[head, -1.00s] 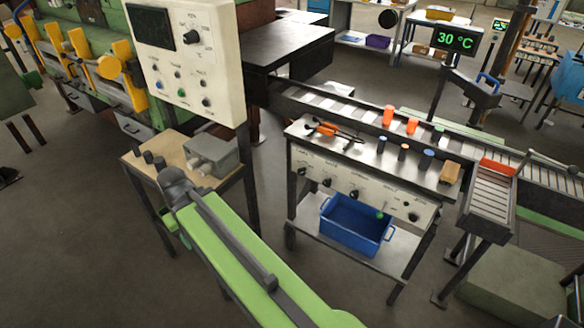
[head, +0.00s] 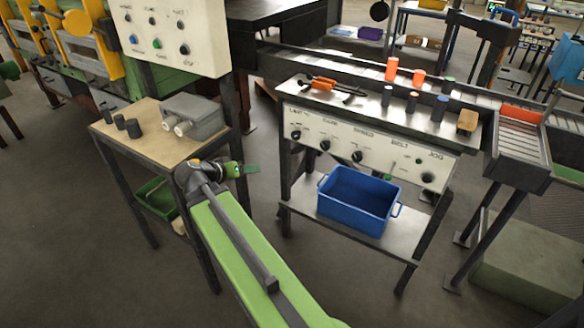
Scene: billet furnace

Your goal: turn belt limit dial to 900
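A cream control panel (head: 372,151) runs along the front of the metal bench. It carries black dials: one at the far left (head: 295,134), a second (head: 325,145), a third (head: 357,156), and one at the right (head: 427,178). The small labels are blurred, so I cannot tell for sure which is the belt limit dial, nor read its setting. My gripper (head: 246,170), with green parts, points right at the end of my green arm. It is left of the panel in the picture and appears apart from it. Its finger opening is too small to judge.
A blue crate (head: 358,203) stands on the bench's lower shelf. A wooden side table (head: 143,140) with a grey box (head: 192,118) stands left. A roller conveyor (head: 519,135) is right. Bare floor (head: 90,235) lies at left.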

